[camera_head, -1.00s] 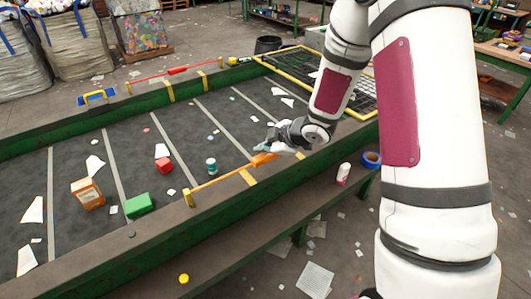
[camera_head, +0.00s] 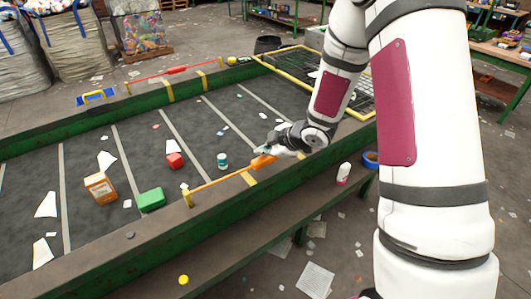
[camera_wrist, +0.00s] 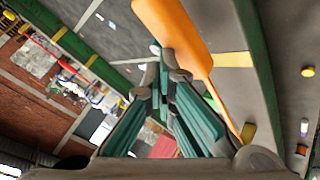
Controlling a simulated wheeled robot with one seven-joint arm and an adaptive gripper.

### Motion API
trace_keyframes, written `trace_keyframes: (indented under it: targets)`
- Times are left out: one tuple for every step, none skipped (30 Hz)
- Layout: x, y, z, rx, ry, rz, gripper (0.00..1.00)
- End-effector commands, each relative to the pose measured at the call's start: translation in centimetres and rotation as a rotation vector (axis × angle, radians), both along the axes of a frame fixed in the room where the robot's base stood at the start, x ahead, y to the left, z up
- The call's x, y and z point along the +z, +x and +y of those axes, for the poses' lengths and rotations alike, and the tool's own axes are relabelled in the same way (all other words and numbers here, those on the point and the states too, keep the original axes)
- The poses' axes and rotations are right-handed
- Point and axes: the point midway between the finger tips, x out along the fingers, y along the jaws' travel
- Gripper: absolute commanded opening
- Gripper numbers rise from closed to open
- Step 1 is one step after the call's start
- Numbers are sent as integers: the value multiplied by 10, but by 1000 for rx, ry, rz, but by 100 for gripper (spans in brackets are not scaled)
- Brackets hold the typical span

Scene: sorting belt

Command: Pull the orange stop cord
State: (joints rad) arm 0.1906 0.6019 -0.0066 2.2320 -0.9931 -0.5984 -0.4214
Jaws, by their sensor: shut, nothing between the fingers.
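In the wrist view the handle (camera_wrist: 176,35) is large, just beyond and beside the fingertips. My gripper (camera_head: 264,149) is at the handle's end of the cord, fingers shut and empty. In the wrist view my gripper (camera_wrist: 163,62) has its teal fingers close together, with the handle outside them. I cannot tell whether a fingertip touches the handle.
A red cord (camera_head: 165,72) runs along the far side. A yellow-framed grid (camera_head: 300,68) lies at the belt's right end.

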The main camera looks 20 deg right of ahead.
Motion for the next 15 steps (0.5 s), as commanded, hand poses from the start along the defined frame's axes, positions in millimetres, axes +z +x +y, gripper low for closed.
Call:
trace_keyframes:
  targets:
    - [-1, 0, 0, -1, 0, 2, 0]
    - [-2, 0, 0, -1, 0, 2, 0]
    - [-2, 0, 0, -1, 0, 2, 0]
    - [-3, 0, 0, -1, 0, 2, 0]
    - [-3, 0, 0, -1, 0, 2, 0]
    - [-3, 0, 0, -1, 0, 2, 0]
    - [-4, 0, 0, -1, 0, 2, 0]
    - [-4, 0, 0, -1, 0, 2, 0]
    - [-5, 0, 0, -1, 0, 2, 0]
    - [-5, 0, 0, -1, -1, 3, 0]
    - [-5, 0, 0, -1, -1, 3, 0]
    - [-6, 0, 0, -1, -1, 3, 0]
    - [-6, 0, 0, -1, -1, 3, 0]
    - [-6, 0, 0, -1, -1, 3, 0]
    - [-7, 0, 0, -1, -1, 3, 0]
